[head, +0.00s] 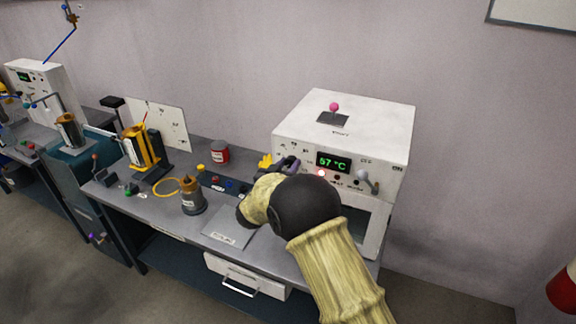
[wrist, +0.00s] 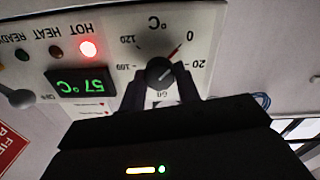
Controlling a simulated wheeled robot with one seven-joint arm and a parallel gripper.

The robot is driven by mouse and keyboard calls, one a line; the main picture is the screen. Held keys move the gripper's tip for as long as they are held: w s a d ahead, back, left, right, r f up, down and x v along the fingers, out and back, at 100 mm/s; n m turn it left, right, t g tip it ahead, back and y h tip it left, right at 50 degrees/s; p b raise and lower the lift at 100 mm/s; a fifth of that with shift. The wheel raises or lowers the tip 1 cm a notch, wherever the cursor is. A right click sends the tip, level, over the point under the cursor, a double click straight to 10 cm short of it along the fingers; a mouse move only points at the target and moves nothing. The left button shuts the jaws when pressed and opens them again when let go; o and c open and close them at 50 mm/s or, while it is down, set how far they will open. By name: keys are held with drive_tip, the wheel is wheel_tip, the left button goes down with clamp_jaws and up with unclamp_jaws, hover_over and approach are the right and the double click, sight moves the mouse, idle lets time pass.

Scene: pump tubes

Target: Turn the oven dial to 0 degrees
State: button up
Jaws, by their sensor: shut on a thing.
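The white oven (head: 343,120) stands at the right end of the bench in the head view. Its dial (wrist: 159,71) is a dark round knob with a red pointer, seen upside down in the wrist view. The pointer is directed at or very close to the 0 mark (wrist: 190,36). My gripper (wrist: 161,84) is shut on the dial, one dark finger on each side. The oven display (wrist: 82,83) reads 57 °C, and the red HOT lamp (wrist: 88,48) is lit.
A small round knob and lever (head: 362,175) are on the oven's front right. A brown canister (head: 192,196), a red jar (head: 220,153) and a grey plate (head: 230,226) are on the bench left of the oven.

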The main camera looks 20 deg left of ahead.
drive_tip(key=o, duration=1)
drive_tip(key=shift+f, duration=0.2)
drive_tip(key=shift+r, duration=0.1)
drive_tip(key=shift+s, duration=0.1)
drive_tip(key=s+b, duration=0.1)
drive_tip(key=s, duration=0.4)
drive_tip(key=s+a+b, duration=0.1)
drive_tip(key=s+b, duration=0.1)
drive_tip(key=s, duration=0.4)
drive_tip(key=s+b, duration=0.1)
drive_tip(key=s, duration=0.5)
drive_tip(key=shift+s+a, duration=0.1)
drive_tip(key=shift+a, duration=0.3)
